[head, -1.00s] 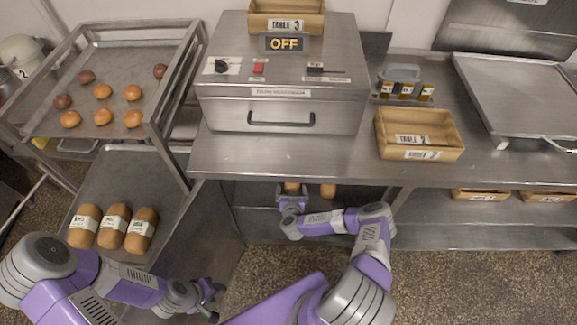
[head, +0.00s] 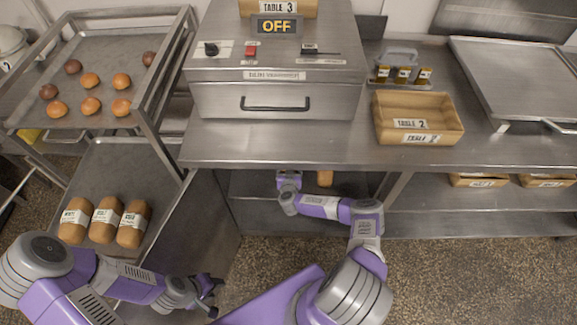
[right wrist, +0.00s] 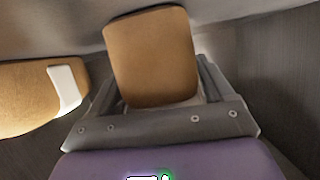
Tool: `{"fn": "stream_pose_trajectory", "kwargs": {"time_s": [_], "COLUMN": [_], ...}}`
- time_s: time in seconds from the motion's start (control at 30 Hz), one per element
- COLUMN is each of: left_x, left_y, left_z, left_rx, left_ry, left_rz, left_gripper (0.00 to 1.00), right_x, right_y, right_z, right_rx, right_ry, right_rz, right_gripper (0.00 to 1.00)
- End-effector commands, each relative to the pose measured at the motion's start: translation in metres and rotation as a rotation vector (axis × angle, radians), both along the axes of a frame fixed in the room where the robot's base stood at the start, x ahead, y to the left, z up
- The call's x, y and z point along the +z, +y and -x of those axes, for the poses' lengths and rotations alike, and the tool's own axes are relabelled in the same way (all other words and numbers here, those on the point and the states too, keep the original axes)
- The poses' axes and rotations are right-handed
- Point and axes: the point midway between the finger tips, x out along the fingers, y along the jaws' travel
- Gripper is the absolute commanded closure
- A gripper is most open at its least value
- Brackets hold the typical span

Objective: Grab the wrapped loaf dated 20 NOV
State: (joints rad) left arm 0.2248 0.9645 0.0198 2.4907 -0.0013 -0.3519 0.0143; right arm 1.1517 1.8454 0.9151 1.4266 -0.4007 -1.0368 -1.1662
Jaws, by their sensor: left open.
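Three brown loaves with white bands, (head: 75,231), (head: 105,231) and (head: 134,236), lie side by side on the lower rack tray at left; their print is too small to read. Another loaf (head: 325,179) shows partly under the counter, right of my right gripper (head: 288,180). In the right wrist view, a loaf (right wrist: 150,55) stands between the spread fingers of my right gripper (right wrist: 155,95), with no label visible. A second loaf (right wrist: 35,98) with a blank-looking white band lies left of it. My left gripper (head: 212,292) is open and empty, right of the loaf tray.
The steel counter (head: 300,145) overhangs my right gripper. On it stand a box oven marked OFF (head: 275,97), a wooden TABLE 2 crate (head: 455,125) and a bottle caddy (head: 402,75). Round buns lie on the upper rack tray (head: 110,60). More crates (head: 480,181) sit on the lower shelf.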

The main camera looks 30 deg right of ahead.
Motion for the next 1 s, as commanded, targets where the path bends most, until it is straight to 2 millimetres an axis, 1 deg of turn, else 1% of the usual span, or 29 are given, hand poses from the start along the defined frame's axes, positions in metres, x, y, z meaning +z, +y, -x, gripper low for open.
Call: {"fn": "stream_pose_trajectory", "kwargs": {"time_s": [0.03,0.2,0.27,0.3,0.5,0.63,0.77,0.93,1.0], "left_x": [0.000,0.000,0.000,0.000,0.000,0.003,0.009,0.022,0.025], "left_y": [0.000,0.000,0.000,0.000,0.000,0.000,0.000,0.000,0.000], "left_z": [0.000,0.000,0.000,0.000,0.000,0.000,0.000,0.000,0.000], "left_rx": [0.000,0.000,0.000,0.000,0.000,0.000,0.000,0.000,0.000], "left_ry": [0.000,0.000,0.000,0.000,0.000,0.000,0.000,0.000,0.000], "left_rz": [0.000,0.000,0.000,0.000,0.000,0.000,0.000,0.000,0.000], "left_gripper": [0.57,0.57,0.57,0.57,0.57,0.57,0.57,0.57,0.57], "right_x": [0.000,0.000,0.000,0.000,0.001,0.006,0.017,0.041,0.038], "right_y": [0.000,0.000,0.000,0.000,0.000,0.000,0.000,0.000,0.007], "right_z": [0.000,0.000,0.000,0.000,0.000,0.000,-0.001,-0.001,0.012], "right_rx": [0.000,0.000,0.000,0.000,0.000,0.000,0.003,0.004,0.004], "right_ry": [0.000,0.000,0.000,-0.001,-0.001,-0.002,-0.002,-0.002,0.002], "right_rz": [0.000,0.000,0.000,0.001,0.001,0.001,0.003,0.004,0.000], "right_gripper": [0.28,0.54,0.63,0.65,0.65,0.65,0.65,0.65,0.65]}}
